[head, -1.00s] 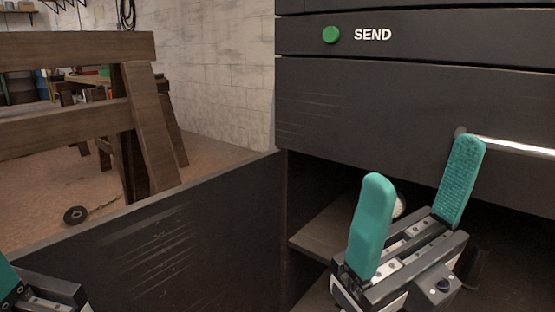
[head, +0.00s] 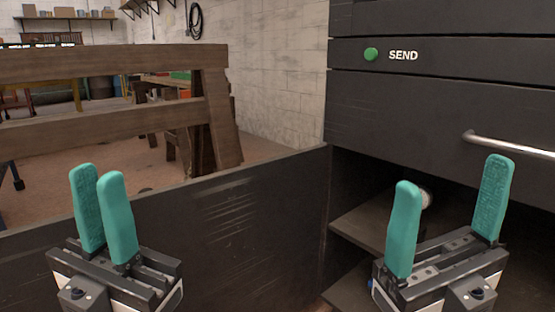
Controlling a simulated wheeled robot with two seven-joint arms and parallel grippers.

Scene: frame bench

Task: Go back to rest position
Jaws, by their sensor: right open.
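My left gripper (head: 97,173) is at the lower left of the head view, with its teal fingers pointing up. The fingers stand close together, and nothing shows between them. My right gripper (head: 452,172) is at the lower right with its teal fingers spread wide. It is open and empty, in front of the dark cabinet's open lower space. Its right fingertip appears below the bar handle (head: 505,145) in the picture and holds nothing.
The dark cabinet (head: 400,110) fills the right, with a green button (head: 371,54) marked SEND. A dark panel (head: 270,215) runs across the middle, behind the grippers. Shelves (head: 365,225) show in the opening. A wooden frame (head: 100,65) stands at the left.

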